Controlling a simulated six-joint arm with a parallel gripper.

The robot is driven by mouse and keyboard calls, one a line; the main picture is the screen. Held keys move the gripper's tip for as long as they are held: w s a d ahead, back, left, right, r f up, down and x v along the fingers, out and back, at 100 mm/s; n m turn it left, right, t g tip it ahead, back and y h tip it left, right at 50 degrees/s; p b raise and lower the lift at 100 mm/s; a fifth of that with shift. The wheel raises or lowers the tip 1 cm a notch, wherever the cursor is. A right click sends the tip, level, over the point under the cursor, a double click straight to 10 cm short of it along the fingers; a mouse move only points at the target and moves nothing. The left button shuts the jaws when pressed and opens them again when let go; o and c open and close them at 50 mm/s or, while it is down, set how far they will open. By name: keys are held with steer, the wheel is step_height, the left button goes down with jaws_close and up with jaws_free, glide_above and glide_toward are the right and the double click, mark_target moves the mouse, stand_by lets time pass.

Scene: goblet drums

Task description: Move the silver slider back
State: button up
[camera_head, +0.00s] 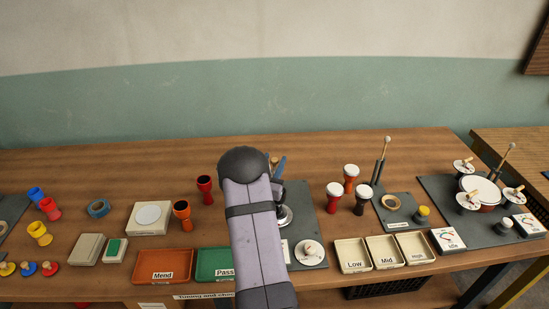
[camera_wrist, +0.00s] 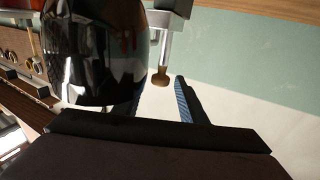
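My gripper (camera_head: 279,168) is mostly hidden behind my own arm in the head view, with one blue-grey finger showing. In the wrist view my gripper (camera_wrist: 160,98) has its fingers apart; the right one is clear and the left one is partly hidden. A silver rod with a brown knob (camera_wrist: 160,80) shows in line with the gap between the fingers, with space beside it. I cannot tell whether this is the silver slider. A dark glossy rounded body (camera_wrist: 95,55) fills the wrist view's upper left. In the head view a silver round part (camera_head: 285,216) shows beside my arm.
A dark mat (camera_head: 326,232) with a white dial (camera_head: 310,252) lies right of my arm. Small goblet drums (camera_head: 334,197) stand further right, behind cream trays (camera_head: 352,256). Orange (camera_head: 150,278) and green trays (camera_head: 208,274) lie at the front left. The back table strip is mostly clear.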

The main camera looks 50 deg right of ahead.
steer(key=shift+w+d, duration=0.25)
steer(key=shift+d, duration=0.35)
jaws_close()
steer(key=w+d+b, duration=0.2)
steer(key=w+d, duration=0.1)
steer(key=shift+f+b, duration=0.2)
steer(key=shift+b, duration=0.15)
steer(key=shift+w+d+r, duration=0.1)
steer(key=shift+w+d, duration=0.05)
steer(key=shift+w, duration=0.05)
steer(key=shift+r, duration=0.25)
steer(key=shift+c, duration=1.6)
jaws_free()
steer(key=o, duration=0.3)
steer(key=shift+w+d+f, duration=0.1)
steer(key=shift+d+f, duration=0.05)
